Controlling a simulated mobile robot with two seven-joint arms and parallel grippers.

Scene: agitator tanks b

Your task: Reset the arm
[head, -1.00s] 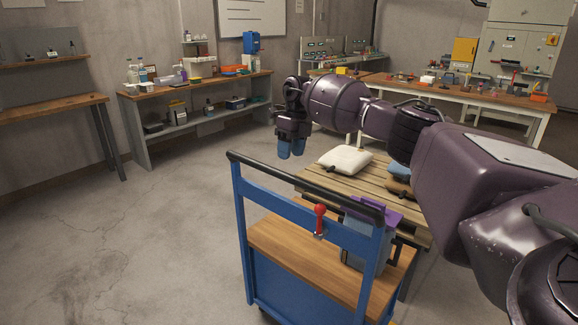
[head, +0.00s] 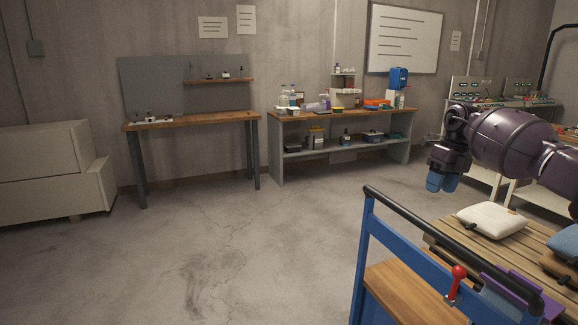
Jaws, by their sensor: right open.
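My right arm, dark purple, comes in from the right edge of the head view. Its gripper (head: 442,182) hangs at the end with blue fingertips pointing down, open and empty. It is in the air above and behind the blue cart, to the left of the white sack on the wooden slatted platform. My left arm and left gripper are not in the view.
A blue cart (head: 398,240) with a black handle and a red-knobbed lever (head: 456,282) stands at the lower right. A white sack (head: 491,220) lies on the slatted platform (head: 450,235). Workbenches (head: 190,121) line the back wall. The floor (head: 200,240) at left and centre is clear.

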